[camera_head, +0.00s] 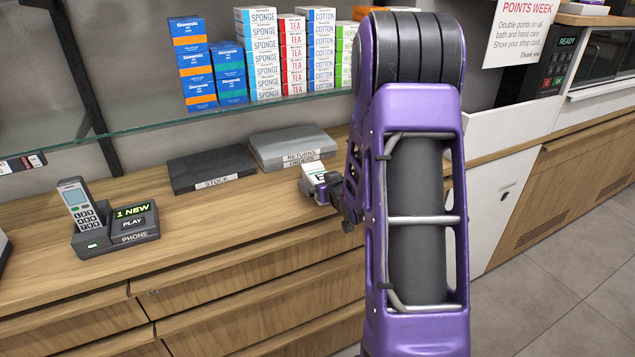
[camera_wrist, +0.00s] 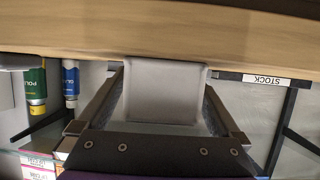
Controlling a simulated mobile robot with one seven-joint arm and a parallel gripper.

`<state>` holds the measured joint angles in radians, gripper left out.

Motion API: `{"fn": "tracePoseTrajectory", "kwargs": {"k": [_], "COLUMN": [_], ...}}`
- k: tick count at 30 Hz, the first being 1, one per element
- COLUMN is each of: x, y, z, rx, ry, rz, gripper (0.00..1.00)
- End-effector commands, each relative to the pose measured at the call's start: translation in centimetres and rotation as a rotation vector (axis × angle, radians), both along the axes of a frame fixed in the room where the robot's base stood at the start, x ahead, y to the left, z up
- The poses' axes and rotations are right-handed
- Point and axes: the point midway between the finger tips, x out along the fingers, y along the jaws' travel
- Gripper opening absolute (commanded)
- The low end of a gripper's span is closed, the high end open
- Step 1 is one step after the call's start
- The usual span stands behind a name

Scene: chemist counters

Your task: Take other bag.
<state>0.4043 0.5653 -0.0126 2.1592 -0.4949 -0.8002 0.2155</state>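My gripper (camera_head: 320,184) is over the wooden counter, in front of the grey tray marked RETURNS. In the wrist view the packet shows as a pale, blank rectangle (camera_wrist: 165,92), with a finger close against each side. The fingers look shut on it. I cannot tell for sure whether it is a bag. No other bag is clearly visible in either view.
The counter (camera_head: 215,215) holds a phone on its dock (camera_head: 115,235), a black STOCK folder (camera_head: 210,168) and the grey RETURNS tray (camera_head: 292,145). A glass shelf (camera_head: 160,122) with several boxes hangs above. A card terminal (camera_head: 555,68) stands at the right.

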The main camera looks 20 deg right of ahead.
Motion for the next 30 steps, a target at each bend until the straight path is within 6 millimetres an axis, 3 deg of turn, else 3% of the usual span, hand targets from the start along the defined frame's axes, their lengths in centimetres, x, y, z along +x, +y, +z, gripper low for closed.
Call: {"fn": "tracePoseTrajectory", "kwargs": {"k": [2,15,23,30], "x": [0.0,0.0,0.1,0.1], "y": [0.0,0.0,0.0,0.0], "z": [0.0,0.1,0.3,4.2], "rx": [0.000,0.000,0.000,-0.002], "ry": [0.000,-0.001,-0.003,-0.007], "rz": [0.000,0.000,0.000,-0.001], "gripper": [0.89,0.10,0.08,0.08]}}
